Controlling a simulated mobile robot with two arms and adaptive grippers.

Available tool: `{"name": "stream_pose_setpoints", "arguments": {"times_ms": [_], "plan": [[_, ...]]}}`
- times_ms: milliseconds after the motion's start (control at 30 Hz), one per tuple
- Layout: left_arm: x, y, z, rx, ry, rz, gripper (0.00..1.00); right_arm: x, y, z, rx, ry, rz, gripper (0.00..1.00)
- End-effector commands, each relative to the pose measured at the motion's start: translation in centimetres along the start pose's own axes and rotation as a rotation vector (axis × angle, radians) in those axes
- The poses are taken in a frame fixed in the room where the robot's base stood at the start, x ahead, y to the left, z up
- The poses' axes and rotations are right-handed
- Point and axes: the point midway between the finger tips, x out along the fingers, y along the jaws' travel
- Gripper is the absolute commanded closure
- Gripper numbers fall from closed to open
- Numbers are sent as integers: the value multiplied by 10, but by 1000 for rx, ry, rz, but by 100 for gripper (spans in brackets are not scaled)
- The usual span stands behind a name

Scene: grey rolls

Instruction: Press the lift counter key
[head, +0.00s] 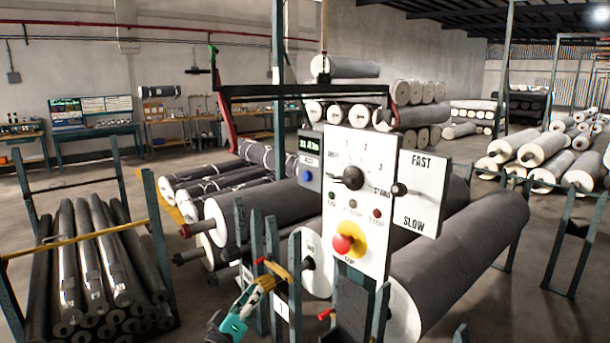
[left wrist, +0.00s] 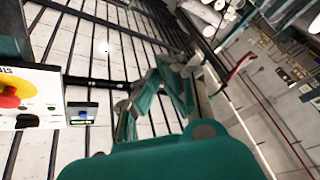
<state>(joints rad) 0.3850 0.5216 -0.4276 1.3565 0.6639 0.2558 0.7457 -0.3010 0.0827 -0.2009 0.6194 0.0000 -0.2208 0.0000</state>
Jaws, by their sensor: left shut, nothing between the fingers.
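A small dark counter box (head: 310,147) with a green-lit display hangs at the left edge of the white control panel (head: 357,200). A round blue key (head: 307,175) sits under its display. In the left wrist view the box and its blue key (left wrist: 84,115) show at the left, upside down. My left gripper (head: 258,290) is low in the head view, left of the panel and below the counter box, apart from the key. It is shut and empty; its teal fingers (left wrist: 128,108) also show in the left wrist view. My right gripper is not in view.
The panel also bears a black dial (head: 352,177), a red stop button (head: 343,243) on yellow and a FAST/SLOW plate (head: 419,194). Dark green posts (head: 257,245) stand close to my left gripper. A large grey roll (head: 455,255) lies behind the panel.

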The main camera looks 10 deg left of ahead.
Motion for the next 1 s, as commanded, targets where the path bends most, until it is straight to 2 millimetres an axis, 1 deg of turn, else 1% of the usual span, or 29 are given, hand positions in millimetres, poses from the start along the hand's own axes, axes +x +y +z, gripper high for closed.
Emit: {"name": "stream_pose_setpoints", "arguments": {"times_ms": [33,100,167,233,267,300,400,533,600,700,833,1000], "plan": [[9,20,-18,-23,25,45,100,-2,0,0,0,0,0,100],[18,46,-40,-63,55,104,100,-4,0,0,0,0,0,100],[24,70,-59,-97,78,156,100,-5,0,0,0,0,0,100],[29,97,-80,-140,102,219,100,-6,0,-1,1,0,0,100],[31,109,-89,-158,111,246,100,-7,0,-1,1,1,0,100],[32,124,-101,-182,122,283,100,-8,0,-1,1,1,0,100],[34,161,-127,-241,143,369,100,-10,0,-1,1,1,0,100],[32,201,-155,-307,159,465,100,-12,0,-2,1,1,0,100],[30,216,-165,-335,163,503,100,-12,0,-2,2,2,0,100],[28,231,-174,-360,164,539,100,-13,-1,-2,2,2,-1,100],[26,239,-179,-377,165,559,100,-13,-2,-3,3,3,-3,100],[26,240,-180,-379,165,561,100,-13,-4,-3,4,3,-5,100]]}}
